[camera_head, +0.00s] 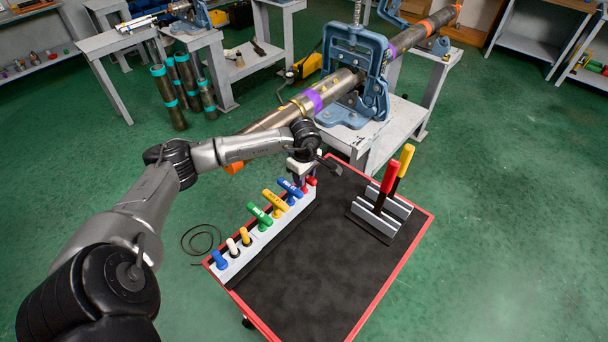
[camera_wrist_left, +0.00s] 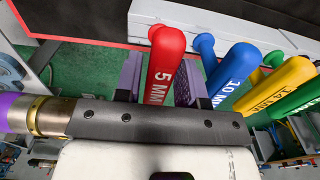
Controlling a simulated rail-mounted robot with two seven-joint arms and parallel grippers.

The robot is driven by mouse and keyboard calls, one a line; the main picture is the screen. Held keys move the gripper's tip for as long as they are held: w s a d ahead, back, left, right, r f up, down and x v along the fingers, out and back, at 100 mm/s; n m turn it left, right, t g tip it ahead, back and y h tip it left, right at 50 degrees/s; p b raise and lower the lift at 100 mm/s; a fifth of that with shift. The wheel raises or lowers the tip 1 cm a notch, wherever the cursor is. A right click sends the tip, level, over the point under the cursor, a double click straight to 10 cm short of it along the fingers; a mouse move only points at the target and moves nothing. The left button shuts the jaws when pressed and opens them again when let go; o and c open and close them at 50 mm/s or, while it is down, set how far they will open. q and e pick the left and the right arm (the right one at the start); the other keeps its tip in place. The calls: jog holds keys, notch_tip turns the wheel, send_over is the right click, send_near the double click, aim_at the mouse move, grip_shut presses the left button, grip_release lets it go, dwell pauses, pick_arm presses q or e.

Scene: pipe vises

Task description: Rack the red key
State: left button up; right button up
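In the head view my left gripper (camera_head: 302,179) is over the far end of the pale key rack (camera_head: 268,239), and only bits of the red key (camera_head: 311,181) show around the fingers. The key's shank is hidden, so I cannot tell how deep it sits in the rack. My right gripper is not in view.
A blue key (camera_head: 290,187), yellow key (camera_head: 275,200) and green key (camera_head: 259,214) stand beside it in the rack, with smaller ones nearer. A holder (camera_head: 383,213) with red- and yellow-handled tools stands right. The black mat (camera_head: 322,265) is mostly clear. A pipe (camera_head: 280,118) and blue vise (camera_head: 352,60) are behind.

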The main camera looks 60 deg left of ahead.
pick_arm(q)
jog(key=o, duration=0.3)
jog(key=shift+r, duration=0.1)
notch_tip(320, 180, up, 14)
jog(key=p, duration=0.1)
dwell(0.5)
jog(key=shift+d+f, duration=0.15)
jog(key=shift+f, duration=0.05)
